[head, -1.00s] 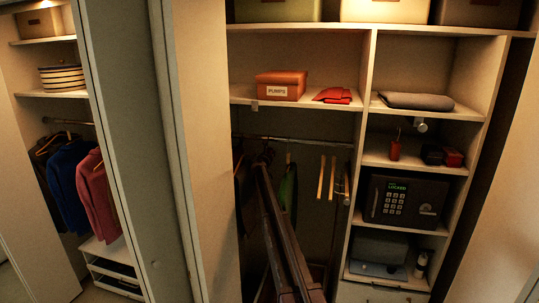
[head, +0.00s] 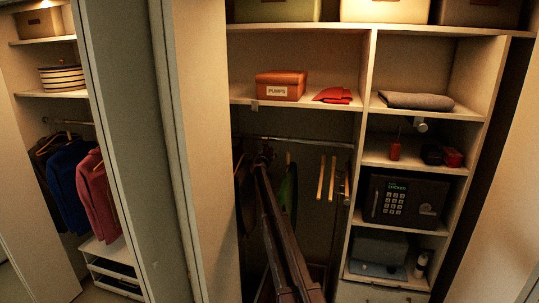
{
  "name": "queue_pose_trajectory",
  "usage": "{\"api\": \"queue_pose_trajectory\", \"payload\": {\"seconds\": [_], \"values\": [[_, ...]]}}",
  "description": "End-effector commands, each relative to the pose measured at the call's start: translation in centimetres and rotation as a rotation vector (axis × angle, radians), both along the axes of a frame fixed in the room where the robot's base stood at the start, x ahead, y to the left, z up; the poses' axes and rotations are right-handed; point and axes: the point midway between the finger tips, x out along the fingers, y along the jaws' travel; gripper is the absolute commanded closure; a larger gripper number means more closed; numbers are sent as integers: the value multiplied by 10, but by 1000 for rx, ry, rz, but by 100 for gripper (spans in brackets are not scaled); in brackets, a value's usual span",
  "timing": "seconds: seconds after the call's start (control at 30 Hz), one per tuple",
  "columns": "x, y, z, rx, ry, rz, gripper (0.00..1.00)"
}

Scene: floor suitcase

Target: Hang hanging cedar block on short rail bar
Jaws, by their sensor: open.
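A small reddish-brown block with a thin upright hook or stem, which looks like the cedar block (head: 395,150), stands on the right-hand shelf above the safe. A thin rail bar (head: 315,142) runs across the hanging space in the middle, below the shelf with the orange box. My dark arm reaches up from the bottom into this space. My gripper (head: 266,150) is at its far end, close to the rail at its left part, well left of the block. It is open; its fingers are small and dark, and no held object shows.
Wooden hangers (head: 326,178) and a green garment (head: 287,190) hang from the rail. A vertical divider (head: 361,120) separates this space from the right shelves.

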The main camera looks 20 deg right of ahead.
Motion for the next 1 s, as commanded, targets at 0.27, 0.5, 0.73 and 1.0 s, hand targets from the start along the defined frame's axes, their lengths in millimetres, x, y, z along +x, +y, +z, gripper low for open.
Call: {"api": "queue_pose_trajectory", "payload": {"seconds": [0.27,0.5,0.73,1.0], "values": [[-32,23,0,0,0,0,14],[-63,47,0,0,0,1,14],[-83,63,0,0,0,0,14],[-88,68,0,0,0,-1,14]]}}
